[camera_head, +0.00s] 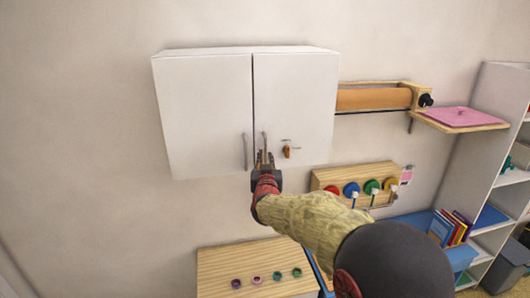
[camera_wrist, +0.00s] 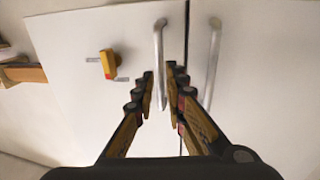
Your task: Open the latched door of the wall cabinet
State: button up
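The white wall cabinet (camera_head: 205,110) has two doors, both shut. The right door (camera_head: 295,95) carries an orange latch (camera_head: 287,152) with a grey metal piece; the latch also shows at left in the wrist view (camera_wrist: 108,64). The right door's handle (camera_head: 264,140) is a vertical metal bar, seen in the wrist view (camera_wrist: 159,50) running down between my fingers. My gripper (camera_head: 264,157) is at this handle's lower part, fingers apart on either side of it in the wrist view (camera_wrist: 160,76). Contact with the handle cannot be told.
The left door's handle (camera_head: 245,150) is close beside my gripper. A paper roll holder (camera_head: 375,98) and a shelf with a pink pad (camera_head: 460,116) are to the right. A wooden rack of coloured stamps (camera_head: 330,178) hangs below right. Open wall lies left of the cabinet.

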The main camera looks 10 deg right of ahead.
aim_at(266, 154)
jog(key=shift+w+d+p, duration=0.2)
jog(key=shift+w+p, duration=0.05)
jog(key=shift+w, duration=0.7)
jog(key=shift+w+d+p, duration=0.2)
jog(key=shift+w, duration=0.75)
grip_shut()
jog(key=shift+s, duration=0.1)
